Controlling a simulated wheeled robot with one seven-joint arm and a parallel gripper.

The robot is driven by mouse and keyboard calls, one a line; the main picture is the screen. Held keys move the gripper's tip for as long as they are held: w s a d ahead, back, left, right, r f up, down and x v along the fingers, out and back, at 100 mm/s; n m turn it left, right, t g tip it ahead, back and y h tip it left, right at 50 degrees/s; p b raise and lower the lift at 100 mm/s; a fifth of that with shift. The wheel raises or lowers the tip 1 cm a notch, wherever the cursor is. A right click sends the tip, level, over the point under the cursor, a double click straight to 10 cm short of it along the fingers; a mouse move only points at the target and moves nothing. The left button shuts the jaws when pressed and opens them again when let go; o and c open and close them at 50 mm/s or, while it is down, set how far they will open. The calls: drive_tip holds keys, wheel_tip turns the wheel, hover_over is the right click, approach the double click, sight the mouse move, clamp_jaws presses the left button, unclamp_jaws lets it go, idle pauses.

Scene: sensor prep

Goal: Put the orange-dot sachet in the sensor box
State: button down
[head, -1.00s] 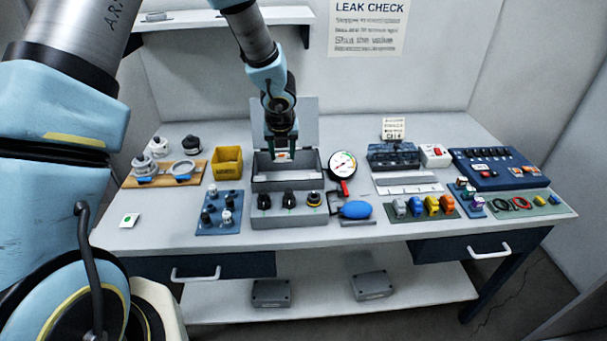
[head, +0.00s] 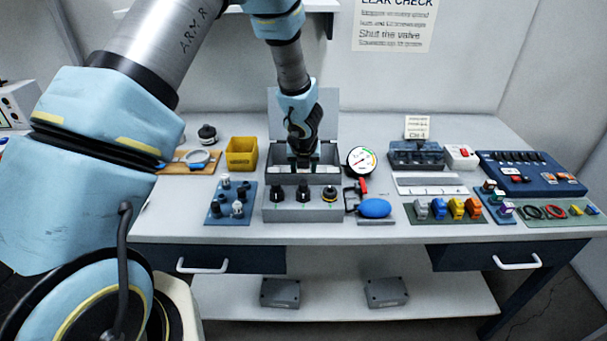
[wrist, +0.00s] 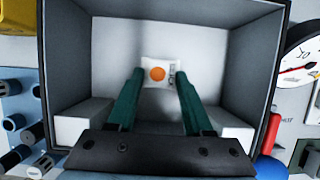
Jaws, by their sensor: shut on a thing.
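The orange-dot sachet (wrist: 161,73) is a small white packet with an orange dot, between the tips of my gripper's two green fingers in the wrist view. My gripper (wrist: 158,85) is shut on it. The sensor box (head: 270,179) is an open grey box with its lid raised at the back. In the wrist view its walls (wrist: 247,60) surround the fingers and the sachet. In the head view my gripper (head: 304,168) points down into the box opening, and the sachet is hard to make out there. I cannot tell whether the sachet touches the box floor.
A yellow bin (head: 241,154) and a blue tray of fittings (head: 231,208) stand left of the box. A round gauge (head: 361,161) and a blue bulb (head: 375,208) are close on its right. Black knobbed parts (head: 303,192) line its front.

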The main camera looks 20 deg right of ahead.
drive_tip(key=c, duration=0.8)
unclamp_jaws()
drive_tip(key=shift+f, duration=0.15)
drive_tip(key=o, duration=0.5)
